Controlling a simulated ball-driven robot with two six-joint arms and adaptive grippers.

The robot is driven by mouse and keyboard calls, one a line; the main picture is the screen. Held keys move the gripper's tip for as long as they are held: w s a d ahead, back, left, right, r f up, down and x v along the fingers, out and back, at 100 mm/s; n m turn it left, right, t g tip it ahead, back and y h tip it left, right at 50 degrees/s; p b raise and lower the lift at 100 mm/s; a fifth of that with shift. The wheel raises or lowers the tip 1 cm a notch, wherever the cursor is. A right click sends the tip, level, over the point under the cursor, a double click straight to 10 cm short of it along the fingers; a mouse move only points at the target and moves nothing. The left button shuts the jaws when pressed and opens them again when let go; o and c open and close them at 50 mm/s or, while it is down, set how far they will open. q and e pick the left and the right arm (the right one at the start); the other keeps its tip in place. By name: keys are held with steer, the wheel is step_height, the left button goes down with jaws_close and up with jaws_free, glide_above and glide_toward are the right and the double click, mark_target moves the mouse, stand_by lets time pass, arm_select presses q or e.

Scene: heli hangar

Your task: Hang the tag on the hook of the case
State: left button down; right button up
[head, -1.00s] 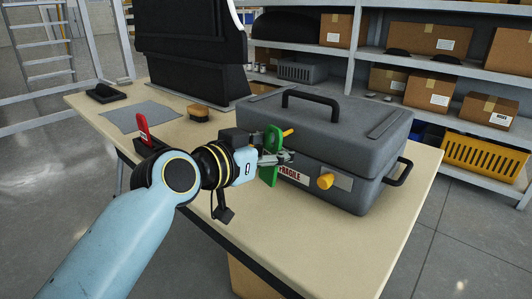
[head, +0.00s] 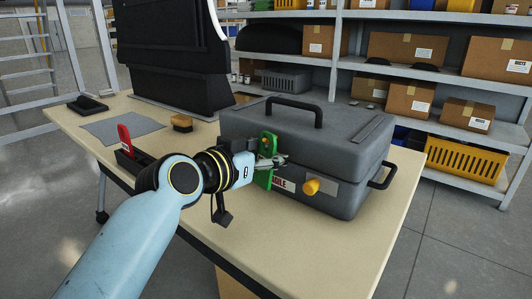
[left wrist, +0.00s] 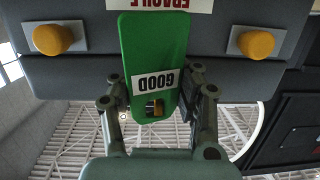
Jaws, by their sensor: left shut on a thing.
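The grey case (head: 290,120) lies closed on the table, with a black handle on top. My left gripper (head: 272,162) is shut on the green tag (head: 264,179), holding it upright at the case's front. The tag also shows in the left wrist view (left wrist: 150,45), with a white GOOD label, upside down there. Yellow, apparently the hook (left wrist: 158,108), shows at the tag's hole in the wrist view. I cannot tell whether it passes through. Yellow latches flank the tag there, left (left wrist: 53,39) and right (left wrist: 256,44). My right gripper is not in view.
The tan table (head: 335,245) is clear in front of the case. A red-handled object (head: 124,138), a grey mat (head: 114,128) and a brush (head: 182,123) lie to the left. A black panel stands behind. Shelves with boxes and a yellow crate (head: 466,157) are beyond.

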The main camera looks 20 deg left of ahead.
arm_select(q)
steer(key=shift+f, duration=0.15)
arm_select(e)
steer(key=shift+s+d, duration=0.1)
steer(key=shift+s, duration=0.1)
arm_select(q)
steer(key=c, duration=1.2)
jaws_free()
steer(key=shift+d, duration=0.1)
steer(key=o, duration=0.5)
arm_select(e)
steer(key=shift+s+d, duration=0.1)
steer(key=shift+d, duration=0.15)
